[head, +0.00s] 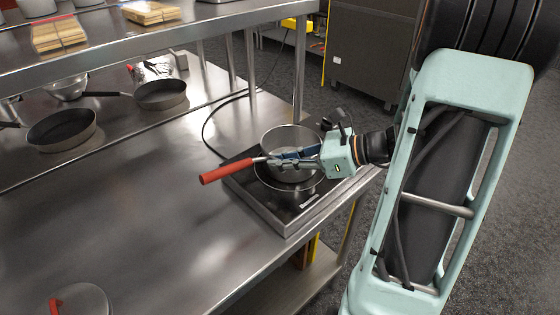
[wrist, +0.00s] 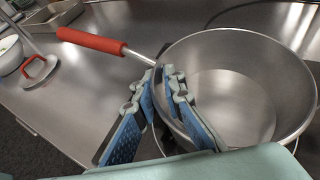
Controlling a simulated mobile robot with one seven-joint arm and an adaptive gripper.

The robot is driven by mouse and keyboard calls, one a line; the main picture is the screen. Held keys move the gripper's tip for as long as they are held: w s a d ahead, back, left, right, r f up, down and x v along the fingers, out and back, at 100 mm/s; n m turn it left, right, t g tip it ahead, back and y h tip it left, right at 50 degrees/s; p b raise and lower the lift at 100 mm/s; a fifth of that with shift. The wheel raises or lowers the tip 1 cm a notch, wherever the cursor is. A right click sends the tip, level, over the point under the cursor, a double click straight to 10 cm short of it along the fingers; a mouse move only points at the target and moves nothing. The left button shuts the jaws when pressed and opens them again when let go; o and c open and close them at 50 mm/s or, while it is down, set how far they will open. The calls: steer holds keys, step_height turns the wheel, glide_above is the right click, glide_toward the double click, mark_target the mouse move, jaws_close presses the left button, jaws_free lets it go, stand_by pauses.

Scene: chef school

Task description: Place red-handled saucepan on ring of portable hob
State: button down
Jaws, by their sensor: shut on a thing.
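The red-handled saucepan (head: 291,136) is a steel pan, empty inside in the wrist view (wrist: 235,100). Its red handle (head: 226,171) points left in the head view and to the upper left in the wrist view (wrist: 92,41). My gripper (head: 283,160) is shut on the saucepan near where the handle meets the rim; its blue-padded fingers (wrist: 163,88) show in the wrist view. The portable hob (head: 280,221) is a dark-topped unit at the counter's right end. I cannot tell whether the pan's base touches the hob.
A steel counter (head: 150,205) has free room left of the hob. Two frying pans (head: 62,130) (head: 160,95) lie at the back under a raised shelf (head: 120,47). A lid with a red handle (head: 80,300) lies near the front left. A black cable (head: 207,128) runs behind the hob.

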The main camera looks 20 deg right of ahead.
steer(key=shift+f, duration=0.1)
steer(key=c, duration=2)
jaws_free()
steer(key=v, duration=1.2)
